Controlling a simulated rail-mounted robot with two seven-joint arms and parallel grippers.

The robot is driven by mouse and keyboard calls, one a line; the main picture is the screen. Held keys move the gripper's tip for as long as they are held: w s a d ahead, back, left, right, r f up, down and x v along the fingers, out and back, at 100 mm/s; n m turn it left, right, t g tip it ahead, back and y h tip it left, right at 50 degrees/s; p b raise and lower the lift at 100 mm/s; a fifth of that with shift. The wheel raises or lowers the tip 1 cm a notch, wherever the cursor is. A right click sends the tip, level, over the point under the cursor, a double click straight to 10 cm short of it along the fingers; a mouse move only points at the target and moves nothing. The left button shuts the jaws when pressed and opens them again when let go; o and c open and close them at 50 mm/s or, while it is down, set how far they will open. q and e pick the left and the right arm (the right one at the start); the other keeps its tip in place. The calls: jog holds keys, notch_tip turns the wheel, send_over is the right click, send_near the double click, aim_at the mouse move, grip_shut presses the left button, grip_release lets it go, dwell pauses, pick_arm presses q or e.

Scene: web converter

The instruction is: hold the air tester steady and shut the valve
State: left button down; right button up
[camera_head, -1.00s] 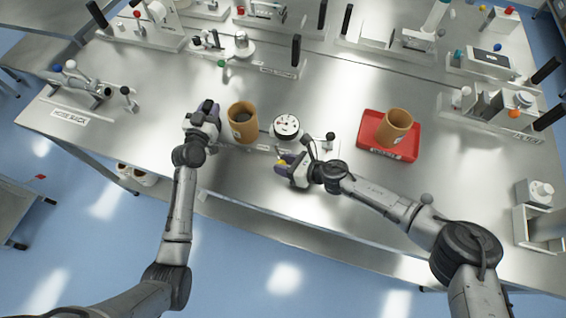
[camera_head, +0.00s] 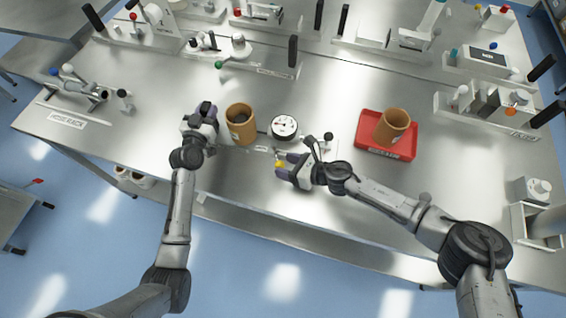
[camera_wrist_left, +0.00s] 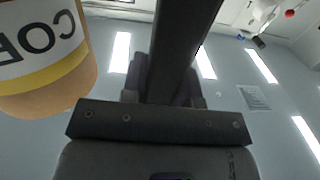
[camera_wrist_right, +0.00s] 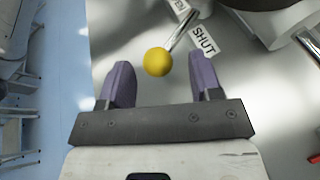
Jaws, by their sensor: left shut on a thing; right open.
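The air tester has a round white gauge (camera_head: 284,126) and stands near the table's front edge. My left gripper (camera_head: 206,110) is left of the brown core (camera_head: 240,130). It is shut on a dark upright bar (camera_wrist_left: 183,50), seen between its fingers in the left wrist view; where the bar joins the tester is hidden. The valve lever ends in a yellow knob (camera_wrist_right: 157,62), with a SHUT label (camera_wrist_right: 203,41) beside the lever. The knob also shows in the head view (camera_head: 279,164). My right gripper (camera_wrist_right: 160,80) is open around the knob's near side, not closed on it.
A red tray (camera_head: 362,146) with another brown core (camera_head: 392,126) stands right of the tester. A hose rack (camera_head: 78,90) is at the left. Other equipment lines the back.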

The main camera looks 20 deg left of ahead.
pick_arm(q)
jog(key=shift+s+f, duration=0.1)
jog(key=shift+f, duration=0.6)
pick_arm(e)
jog(key=v, duration=1)
jog(key=shift+d, duration=0.1)
pick_arm(q)
jog(key=shift+r+p, duration=0.4)
jog(key=shift+r, duration=0.05)
pick_arm(e)
jog(key=shift+r, duration=0.45)
pick_arm(q)
jog(key=c, duration=1.2)
grip_release()
jog(key=shift+d, duration=0.1)
jog(key=shift+o, duration=0.7)
jog(key=shift+s, duration=0.1)
pick_arm(e)
jog(key=shift+s, duration=0.1)
pick_arm(q)
jog(key=shift+o, duration=1.3)
jog(key=shift+r, duration=0.2)
jog(key=s+d, duration=0.1)
jog(key=s, duration=1)
jog(key=shift+s, duration=0.4)
